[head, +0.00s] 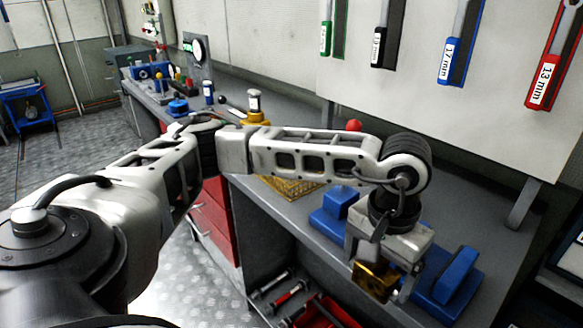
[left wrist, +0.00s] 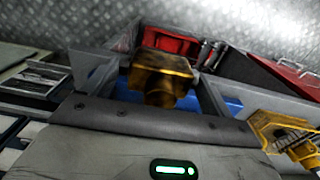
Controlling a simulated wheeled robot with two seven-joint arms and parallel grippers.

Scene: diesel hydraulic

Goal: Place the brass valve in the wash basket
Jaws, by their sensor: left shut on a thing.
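The brass valve (head: 374,280) is a gold-coloured block held at the end of my left gripper (head: 388,272), over the front edge of the bench near a blue fixture. It also shows in the left wrist view (left wrist: 162,76), between the grey fingers, with a rounded part toward the camera. My left gripper is shut on it. The wash basket (head: 290,188) is a yellow mesh container on the bench, to the left of the gripper and partly hidden behind my left forearm. A yellow object (left wrist: 285,135) at the right of the left wrist view is not clearly identifiable. My right gripper is not seen.
Blue fixtures (head: 452,280) stand on the grey bench (head: 300,216) around the gripper. Behind the forearm are a yellow-based item (head: 254,106) and a red knob (head: 354,125). Wrenches (head: 459,45) hang above. Red drawers (head: 211,222) and a lower shelf with tools lie below.

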